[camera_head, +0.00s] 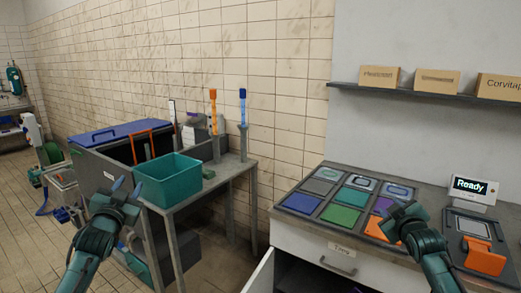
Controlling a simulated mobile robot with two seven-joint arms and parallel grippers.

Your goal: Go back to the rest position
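My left gripper (128,186) is at the left, in front of the teal bin (168,191). Its two blue fingers stand apart with nothing seen between them, so it looks open. My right gripper (397,209) is at the right, over the front right part of the counter with coloured pads. Its fingers are small and dark against the pads, and I cannot tell whether they are open or shut. I see no object held by it.
The counter (283,213) carries several coloured pads, with a cabinet door (261,273) standing open below. A "Ready" display (470,188) stands beside an orange-flapped device (484,256). A metal table (240,168) holds the teal bin. Boxes (437,80) sit on a wall shelf.

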